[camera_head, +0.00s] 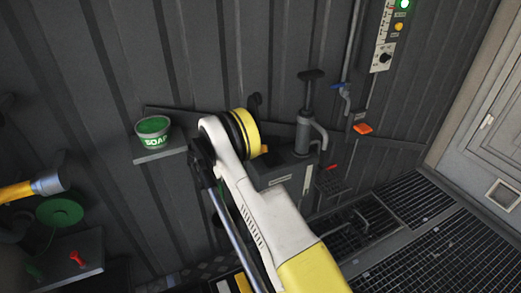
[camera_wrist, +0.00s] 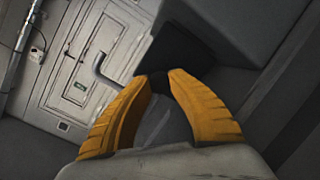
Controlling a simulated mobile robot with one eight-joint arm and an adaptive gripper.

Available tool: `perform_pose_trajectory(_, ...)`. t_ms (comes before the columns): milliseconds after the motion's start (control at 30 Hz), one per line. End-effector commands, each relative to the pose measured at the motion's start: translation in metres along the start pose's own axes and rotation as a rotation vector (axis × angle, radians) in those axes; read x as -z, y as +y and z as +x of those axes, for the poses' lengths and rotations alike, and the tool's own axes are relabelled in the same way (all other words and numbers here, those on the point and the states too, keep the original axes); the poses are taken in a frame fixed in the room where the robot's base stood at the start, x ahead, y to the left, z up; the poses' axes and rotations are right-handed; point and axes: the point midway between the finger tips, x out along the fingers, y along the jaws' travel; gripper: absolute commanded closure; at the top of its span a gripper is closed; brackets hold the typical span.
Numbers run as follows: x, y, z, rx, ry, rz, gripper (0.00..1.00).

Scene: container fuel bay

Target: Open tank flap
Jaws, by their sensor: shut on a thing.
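In the wrist view, my gripper (camera_wrist: 157,82) has its two yellow ribbed fingers closed in on a small dark part. This part seems to belong to the tank flap, a dark panel (camera_wrist: 190,42) just beyond the fingertips; its exact outline and how far it stands open are hard to tell.
A hand pump (camera_head: 308,125) stands at the tank. A green soap tub (camera_head: 153,126) sits on a small wall shelf left of my arm. A control panel (camera_head: 388,38) hangs at upper right. Dark floor grating (camera_head: 415,203) lies before a pale door (camera_head: 492,125).

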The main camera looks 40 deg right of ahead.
Motion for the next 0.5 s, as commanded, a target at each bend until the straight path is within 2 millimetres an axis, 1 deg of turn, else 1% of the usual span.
perform_pose_trajectory(400,-0.0011,0.0,0.001,-0.003,0.002,0.0,1.0)
perform_pose_trajectory(433,-0.0011,0.0001,0.001,-0.003,0.002,0.0,0.69)
perform_pose_trajectory(500,-0.001,0.0001,0.001,-0.004,0.002,0.0,0.5)
